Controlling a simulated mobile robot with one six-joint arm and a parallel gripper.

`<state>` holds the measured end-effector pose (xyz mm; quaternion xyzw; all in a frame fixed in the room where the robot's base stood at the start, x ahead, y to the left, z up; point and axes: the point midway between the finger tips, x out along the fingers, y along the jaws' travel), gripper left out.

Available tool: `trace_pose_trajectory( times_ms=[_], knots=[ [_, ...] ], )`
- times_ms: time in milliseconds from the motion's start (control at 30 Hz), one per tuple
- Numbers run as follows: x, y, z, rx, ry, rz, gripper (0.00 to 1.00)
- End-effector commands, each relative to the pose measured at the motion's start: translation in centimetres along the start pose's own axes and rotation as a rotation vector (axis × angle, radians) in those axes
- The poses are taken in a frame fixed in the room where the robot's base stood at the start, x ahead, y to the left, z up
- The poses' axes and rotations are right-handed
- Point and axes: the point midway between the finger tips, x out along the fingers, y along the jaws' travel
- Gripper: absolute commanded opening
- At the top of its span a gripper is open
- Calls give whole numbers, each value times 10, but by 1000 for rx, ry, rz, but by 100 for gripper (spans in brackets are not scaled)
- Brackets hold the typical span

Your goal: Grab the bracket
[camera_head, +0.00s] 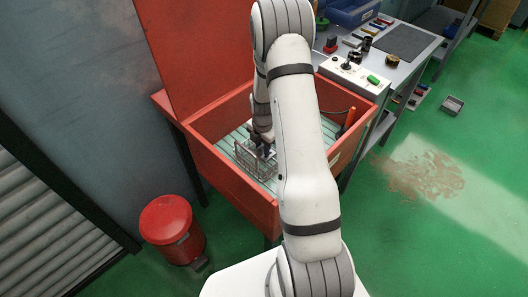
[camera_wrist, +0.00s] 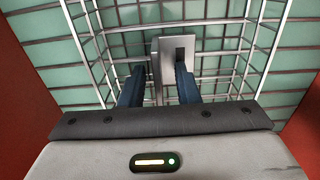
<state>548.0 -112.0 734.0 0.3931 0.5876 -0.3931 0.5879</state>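The bracket (camera_wrist: 178,48) is a grey metal angle piece with a slot or hole in its flat face. In the wrist view it is inside a wire basket (camera_wrist: 88,52), near the middle. My gripper (camera_wrist: 160,76) is open, its two dark blue fingers on either side of the bracket's narrow upright part. A gap shows at the left finger; I cannot tell whether the right finger touches the bracket. In the head view my gripper (camera_head: 263,150) reaches down into the wire basket (camera_head: 243,161), and I cannot make out the bracket there.
The basket stands on the pale green slatted floor of a red open cart (camera_head: 229,176), whose walls surround my gripper. A red-handled tool (camera_head: 347,121) is at its right side. A grey workbench (camera_head: 408,65) stands behind, and a red bin (camera_head: 172,228) at the lower left.

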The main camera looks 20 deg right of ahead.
Motion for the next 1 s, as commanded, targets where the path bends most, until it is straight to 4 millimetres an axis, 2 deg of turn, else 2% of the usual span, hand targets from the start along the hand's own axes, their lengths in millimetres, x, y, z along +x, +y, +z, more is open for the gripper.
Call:
trace_pose_trajectory(
  times_ms=[33, 333, 833, 1000],
  knots=[
    [0, 0, 0, 0, 0, 0, 24],
    [0, 0, 0, 1, 0, 0, 0],
    [-1, 0, 1, 2, 0, 0, 0],
    [-15, 0, 1, 2, -2, 3, 0]
  ],
)
